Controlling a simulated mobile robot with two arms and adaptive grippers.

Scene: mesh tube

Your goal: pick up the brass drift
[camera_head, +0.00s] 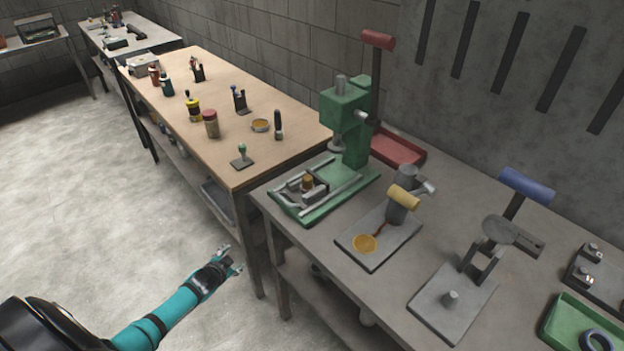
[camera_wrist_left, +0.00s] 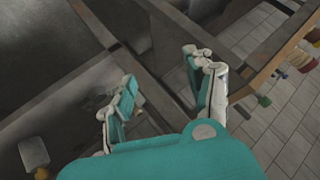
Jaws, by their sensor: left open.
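My left gripper (camera_head: 232,262) is open and empty, over the floor in front of the benches, below the bench tops. The left wrist view shows its two spread fingers (camera_wrist_left: 160,72) with nothing between them. A small brass-coloured cylinder (camera_head: 307,183) stands in the fixture on the base of the green press (camera_head: 345,125). I cannot tell for sure whether it is the brass drift. My gripper is left of it and well apart. My right gripper is not in view.
The grey bench (camera_head: 380,285) also holds two smaller presses, a red tray (camera_head: 398,148) and a green tray (camera_head: 580,330). The wooden bench (camera_head: 215,160) carries several bottles and hand tools. A bench leg (camera_head: 250,245) stands close to my left gripper. The floor at left is clear.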

